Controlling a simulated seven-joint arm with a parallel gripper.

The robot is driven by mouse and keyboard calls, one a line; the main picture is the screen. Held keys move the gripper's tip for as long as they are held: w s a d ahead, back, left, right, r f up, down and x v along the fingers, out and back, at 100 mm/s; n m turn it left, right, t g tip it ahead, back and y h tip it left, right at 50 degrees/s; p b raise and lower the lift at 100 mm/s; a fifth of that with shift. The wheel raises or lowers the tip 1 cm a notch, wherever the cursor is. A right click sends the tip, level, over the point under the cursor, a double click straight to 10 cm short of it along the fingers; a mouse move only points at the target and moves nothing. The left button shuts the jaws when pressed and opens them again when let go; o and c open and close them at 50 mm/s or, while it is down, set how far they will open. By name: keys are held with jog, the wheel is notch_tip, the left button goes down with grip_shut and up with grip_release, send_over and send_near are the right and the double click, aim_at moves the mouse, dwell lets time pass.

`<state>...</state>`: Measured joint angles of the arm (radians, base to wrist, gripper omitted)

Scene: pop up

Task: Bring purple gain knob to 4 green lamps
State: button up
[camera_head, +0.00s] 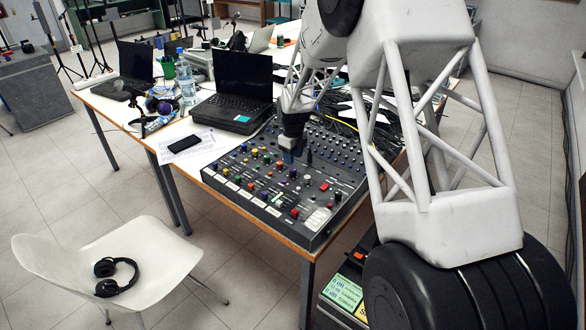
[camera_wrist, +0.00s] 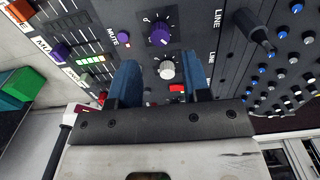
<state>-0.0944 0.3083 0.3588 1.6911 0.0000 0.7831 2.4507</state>
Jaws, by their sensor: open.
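In the wrist view a purple knob (camera_wrist: 159,34) with a printed dial scale sits on the dark mixer panel, just beyond my fingertips. A white knob (camera_wrist: 166,70) shows between the two blue fingers of my gripper (camera_wrist: 163,75); the gripper is open, and I cannot tell whether it touches anything. Green lamps (camera_wrist: 90,60) glow in a short row to the left, beside a purple fader cap (camera_wrist: 60,51). A round purple button (camera_wrist: 124,39) is by the MUTE label. In the head view my gripper (camera_head: 288,156) is low over the mixer (camera_head: 320,225); the purple knob is hard to pick out.
A tall black lever-like part (camera_wrist: 254,30) rises to the right of my gripper, with rows of small knobs beyond.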

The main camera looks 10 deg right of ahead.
aim_at(293, 169)
jog(key=shift+f, duration=3.1)
jog(key=shift+r, duration=0.1)
jog(key=c, duration=0.5)
